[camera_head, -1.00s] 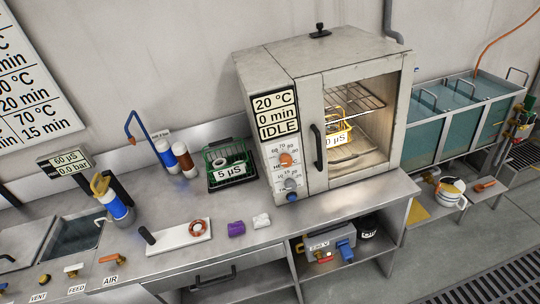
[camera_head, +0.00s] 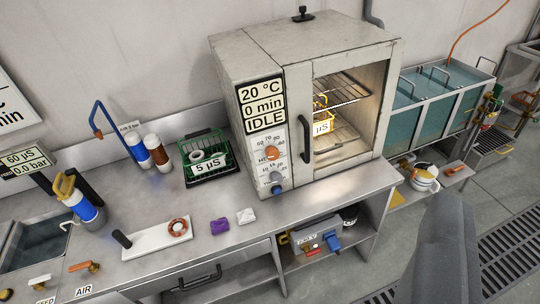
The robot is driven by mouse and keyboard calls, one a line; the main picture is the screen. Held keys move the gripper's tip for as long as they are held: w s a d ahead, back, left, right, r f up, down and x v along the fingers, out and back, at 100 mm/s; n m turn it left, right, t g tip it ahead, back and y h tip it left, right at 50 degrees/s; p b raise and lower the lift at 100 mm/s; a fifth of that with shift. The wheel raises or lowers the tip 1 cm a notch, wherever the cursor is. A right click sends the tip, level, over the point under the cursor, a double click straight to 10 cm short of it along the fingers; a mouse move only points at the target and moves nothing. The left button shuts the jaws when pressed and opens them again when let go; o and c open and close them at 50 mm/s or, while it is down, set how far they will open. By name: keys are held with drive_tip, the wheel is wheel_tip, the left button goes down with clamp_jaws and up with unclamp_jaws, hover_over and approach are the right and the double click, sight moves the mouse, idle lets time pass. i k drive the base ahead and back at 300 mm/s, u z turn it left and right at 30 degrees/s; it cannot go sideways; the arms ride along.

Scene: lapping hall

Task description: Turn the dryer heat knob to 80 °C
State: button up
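The dryer (camera_head: 330,58) stands on the steel bench, its glass door closed, with a black handle (camera_head: 306,139) on the door's left side. Its display (camera_head: 262,105) reads 20 °C, 0 min, IDLE. Below is the orange heat knob (camera_head: 271,153) with a printed scale around it; 60, 70 and 80 are partly legible. The knob's exact pointing is too small to tell. A grey knob (camera_head: 276,176) and a blue button (camera_head: 277,190) sit under it. A dark grey part of my arm (camera_head: 450,250) fills the lower right; my gripper's fingers are not seen.
A green basket (camera_head: 207,173) marked 5 µS stands left of the dryer. A yellow-handled basket (camera_head: 321,115) is inside the dryer. Purple (camera_head: 219,226) and white (camera_head: 246,216) pieces lie near the bench's front edge. Water tanks (camera_head: 440,105) stand to the right.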

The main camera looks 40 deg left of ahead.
sight(272, 153)
drive_tip(key=u, duration=0.05)
drive_tip(key=i, duration=1)
drive_tip(key=z, duration=0.05)
